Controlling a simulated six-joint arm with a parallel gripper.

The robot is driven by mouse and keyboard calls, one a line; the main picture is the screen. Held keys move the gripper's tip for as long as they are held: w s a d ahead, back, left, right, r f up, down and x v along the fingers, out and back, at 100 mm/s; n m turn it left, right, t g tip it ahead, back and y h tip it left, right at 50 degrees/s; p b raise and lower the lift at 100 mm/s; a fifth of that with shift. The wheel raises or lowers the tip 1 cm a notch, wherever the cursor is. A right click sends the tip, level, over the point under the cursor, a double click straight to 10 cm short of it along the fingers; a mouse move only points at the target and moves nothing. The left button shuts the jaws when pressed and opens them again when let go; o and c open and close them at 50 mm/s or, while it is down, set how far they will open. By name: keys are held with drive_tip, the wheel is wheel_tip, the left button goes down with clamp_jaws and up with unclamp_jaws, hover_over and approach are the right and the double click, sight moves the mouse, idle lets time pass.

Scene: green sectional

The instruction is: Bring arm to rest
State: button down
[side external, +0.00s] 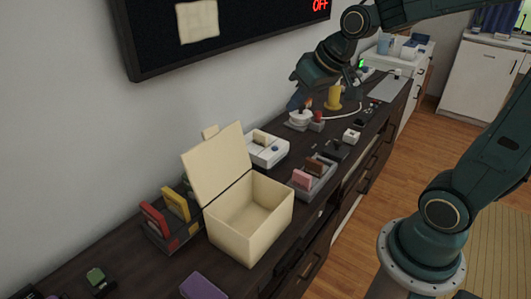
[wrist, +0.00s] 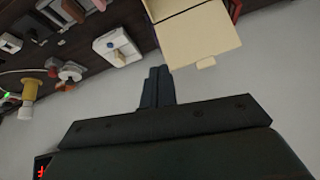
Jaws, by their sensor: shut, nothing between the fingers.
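My arm reaches in from the upper right in the side external view. My gripper (side external: 296,104) hangs above the back of the dark cabinet, close to the grey wall and near a small white holder with a flame-like tip (side external: 301,115). In the wrist view the two dark fingers (wrist: 158,75) lie together, with nothing between them. The wrist picture looks upside down, with the cabinet top along the upper edge and the wall below.
A cream box (side external: 250,222) with its lid open stands on the cabinet (side external: 110,264). A white device (side external: 266,149), a grey tray (side external: 313,185) with coloured blocks, a red-and-yellow rack (side external: 172,228) and a yellow candle-like object (side external: 334,97) stand around it. A screen (side external: 245,38) hangs above.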

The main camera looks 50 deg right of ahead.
drive_tip(key=s+a+r+n, duration=0.1)
drive_tip(key=s+a, duration=0.2)
drive_tip(key=s, duration=1.2)
drive_tip(key=shift+s+a+n+g, duration=0.2)
drive_tip(key=shift+s+n+g, duration=0.1)
drive_tip(key=shift+s+g, duration=0.1)
